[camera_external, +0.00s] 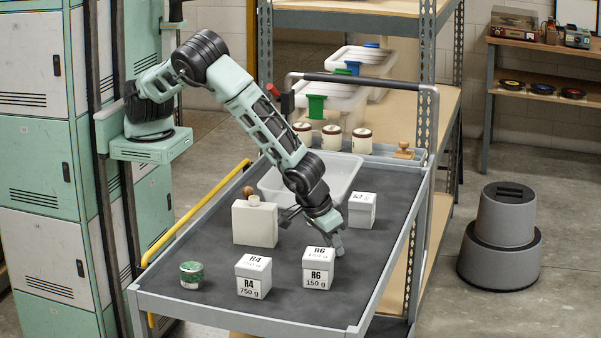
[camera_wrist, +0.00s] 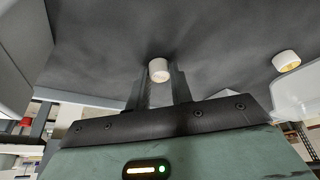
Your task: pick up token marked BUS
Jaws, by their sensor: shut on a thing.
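In the wrist view, my gripper (camera_wrist: 160,88) is closed around a small white cylinder (camera_wrist: 159,70) with a cream end, held between its two grey fingers. No marking on it is legible, so I cannot tell whether it is the BUS token. A second, similar white cylinder (camera_wrist: 286,61) sits apart to the right on the dark surface. In the external view, my gripper (camera_external: 337,243) is low over the cart's dark mat, just behind the R6 box. The held piece is not discernible there.
The R6 box (camera_external: 318,278), the R4 box (camera_external: 248,287) and a green tin (camera_external: 190,275) stand along the front of the cart (camera_external: 230,322). A cream block (camera_external: 255,226) is left of my gripper, another white box (camera_external: 361,220) right. A clear tray (camera_external: 340,178) lies behind.

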